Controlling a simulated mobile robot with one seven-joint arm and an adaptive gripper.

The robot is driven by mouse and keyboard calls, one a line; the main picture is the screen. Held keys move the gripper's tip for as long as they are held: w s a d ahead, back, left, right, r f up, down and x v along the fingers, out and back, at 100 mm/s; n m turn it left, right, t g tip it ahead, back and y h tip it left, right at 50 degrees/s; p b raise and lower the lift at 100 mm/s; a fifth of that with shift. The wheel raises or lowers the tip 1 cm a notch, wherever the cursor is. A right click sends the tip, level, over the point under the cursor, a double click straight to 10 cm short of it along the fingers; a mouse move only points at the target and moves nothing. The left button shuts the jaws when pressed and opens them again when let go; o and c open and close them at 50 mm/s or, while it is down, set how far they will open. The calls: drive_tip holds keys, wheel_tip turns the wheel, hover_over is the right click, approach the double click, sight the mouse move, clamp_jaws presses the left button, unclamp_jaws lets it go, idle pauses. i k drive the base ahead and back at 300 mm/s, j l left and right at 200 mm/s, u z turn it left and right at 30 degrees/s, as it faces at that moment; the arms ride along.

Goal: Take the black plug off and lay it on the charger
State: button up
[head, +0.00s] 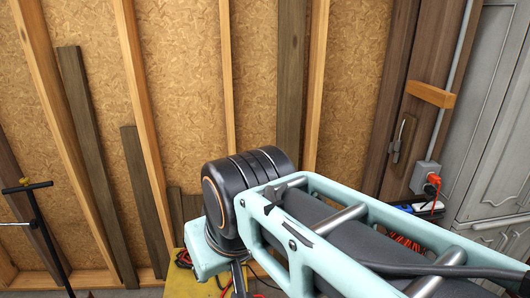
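My gripper's fingers cannot be made out; that end of the arm runs down towards the bottom edge. I cannot make out the black plug or the charger for certain. A small red and black item (183,258) lies at the left edge of a yellow surface (205,288), partly hidden by my arm. Dark and red cables show beside the arm there, too small to tell what they belong to.
Red coils (405,243) show behind my arm. A black T-handled stand (35,215) is at the left. Planks lean on the stud wall; a grey cabinet (495,130) stands right.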

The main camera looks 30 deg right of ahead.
sight(430, 190)
drive_tip(key=z, duration=2.35)
drive_tip(key=l+u, duration=0.1)
drive_tip(key=u, duration=0.25)
drive_tip(key=i+l+u, duration=0.1)
drive_tip(key=u, duration=0.3)
drive_tip(key=l+u, duration=0.1)
drive_tip(key=u, duration=0.25)
drive_tip(key=l+u, duration=0.6)
drive_tip(key=k+l+u, duration=0.15)
drive_tip(key=l, duration=0.3)
drive_tip(key=k+l+u, duration=0.1)
drive_tip(key=l, duration=0.35)
drive_tip(key=k+l, duration=0.1)
drive_tip(key=l, duration=0.6)
drive_tip(key=k+l, duration=0.15)
drive_tip(key=l, duration=0.2)
drive_tip(key=k+l+u, duration=0.1)
drive_tip(key=l, duration=0.25)
